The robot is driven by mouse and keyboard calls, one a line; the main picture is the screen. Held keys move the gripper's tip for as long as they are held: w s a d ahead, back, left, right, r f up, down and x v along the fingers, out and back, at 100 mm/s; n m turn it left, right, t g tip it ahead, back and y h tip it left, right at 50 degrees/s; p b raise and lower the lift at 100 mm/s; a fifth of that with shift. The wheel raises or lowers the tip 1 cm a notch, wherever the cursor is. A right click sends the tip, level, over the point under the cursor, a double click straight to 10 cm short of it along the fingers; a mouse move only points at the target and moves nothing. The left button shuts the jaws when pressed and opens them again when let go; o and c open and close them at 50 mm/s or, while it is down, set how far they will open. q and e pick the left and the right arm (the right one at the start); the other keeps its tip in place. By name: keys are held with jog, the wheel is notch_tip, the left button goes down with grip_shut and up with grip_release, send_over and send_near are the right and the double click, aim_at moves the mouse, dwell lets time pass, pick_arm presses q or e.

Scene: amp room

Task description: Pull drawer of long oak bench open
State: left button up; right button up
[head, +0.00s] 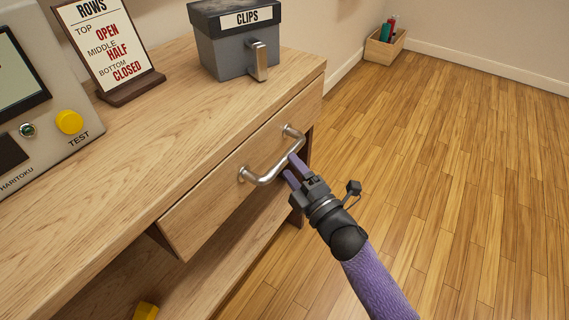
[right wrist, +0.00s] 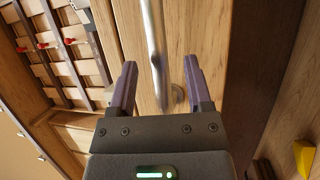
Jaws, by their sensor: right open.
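The long oak bench (head: 150,130) runs from lower left to upper middle in the head view. Its drawer (head: 205,200) sits under the top, its front about in line with the bench edge, and looks shut. A silver bar handle (head: 267,177) is fixed on the drawer front. My right gripper (head: 291,168) is at the handle, fingers pointing at the drawer. In the right wrist view the handle bar (right wrist: 153,40) passes between the open fingers of the right gripper (right wrist: 160,70), with gaps showing beside it. My left gripper is not in view.
On the bench top stand a grey clips box (head: 228,50), a rows sign (head: 105,45) and a tester with a yellow button (head: 69,122). A yellow object (head: 146,311) lies below the drawer. A wooden crate (head: 384,47) stands by the wall. The wooden floor (head: 470,150) at right is clear.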

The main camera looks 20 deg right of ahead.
aim_at(285, 160)
jog(key=x, duration=0.2)
jog(key=shift+w+a+b, duration=0.1)
jog(key=shift+w+b, duration=0.2)
jog(key=shift+w+a+r, duration=0.1)
jog(key=shift+w+r, duration=0.05)
jog(key=shift+w, duration=0.15)
grip_shut()
dwell(1.0)
